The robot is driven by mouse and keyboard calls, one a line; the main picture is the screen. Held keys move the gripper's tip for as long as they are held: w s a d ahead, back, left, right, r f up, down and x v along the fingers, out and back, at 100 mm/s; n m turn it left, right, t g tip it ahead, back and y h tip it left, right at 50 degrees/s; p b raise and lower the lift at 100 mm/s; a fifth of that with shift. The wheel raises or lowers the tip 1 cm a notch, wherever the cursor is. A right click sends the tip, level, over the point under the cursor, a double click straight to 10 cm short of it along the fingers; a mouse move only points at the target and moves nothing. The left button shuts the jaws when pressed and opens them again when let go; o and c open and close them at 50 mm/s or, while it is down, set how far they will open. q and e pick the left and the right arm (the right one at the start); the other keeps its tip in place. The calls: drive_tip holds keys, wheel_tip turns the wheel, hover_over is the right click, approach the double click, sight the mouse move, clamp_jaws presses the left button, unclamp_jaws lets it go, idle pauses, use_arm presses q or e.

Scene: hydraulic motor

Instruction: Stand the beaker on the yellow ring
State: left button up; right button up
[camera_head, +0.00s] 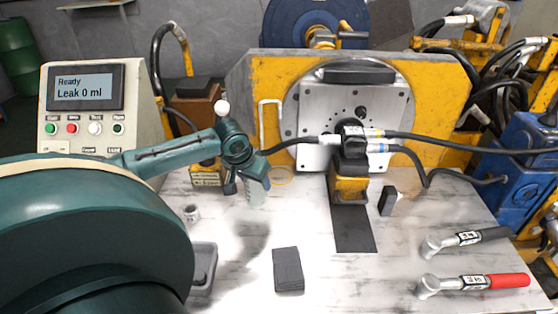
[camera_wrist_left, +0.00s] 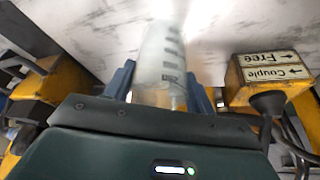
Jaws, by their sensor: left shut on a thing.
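The clear beaker (camera_head: 256,195) with dark graduation marks is between the fingers of my left gripper (camera_head: 248,182), which is shut on it. In the left wrist view the beaker (camera_wrist_left: 160,60) sits between the two blue-grey fingers (camera_wrist_left: 160,90). In the head view it hangs roughly upright, just left of and nearer than the yellow ring (camera_head: 285,183), which lies on the white table. The gripper covers its upper part. I cannot tell whether its base touches the table. The ring is not recognisable in the wrist view. My right gripper is out of view.
A Couple/Free sign block (camera_wrist_left: 268,70) stands close to the left gripper. The motor plate (camera_head: 320,125) with black hoses rises behind the ring. A dark block (camera_head: 288,270), a small metal cup (camera_head: 192,213) and two wrenches (camera_head: 480,282) lie on the table.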

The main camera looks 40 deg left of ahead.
use_arm(q)
drive_tip(key=w, duration=0.3)
drive_tip(key=w+a, duration=0.1)
drive_tip(key=w, duration=0.2)
drive_tip(key=w+a+b, duration=0.1)
drive_tip(key=w, duration=0.2)
drive_tip(key=shift+w, duration=0.4)
drive_tip(key=w, duration=0.2)
drive_tip(key=w+a+f, duration=0.1)
drive_tip(key=shift+w, duration=0.15)
drive_tip(key=shift+f, duration=0.25)
drive_tip(key=o, duration=1)
drive_tip(key=shift+f, duration=0.15)
drive_tip(key=shift+r, duration=0.35)
drive_tip(key=p+v, duration=0.1)
drive_tip(key=v, duration=1)
drive_tip(key=shift+r, duration=0.25)
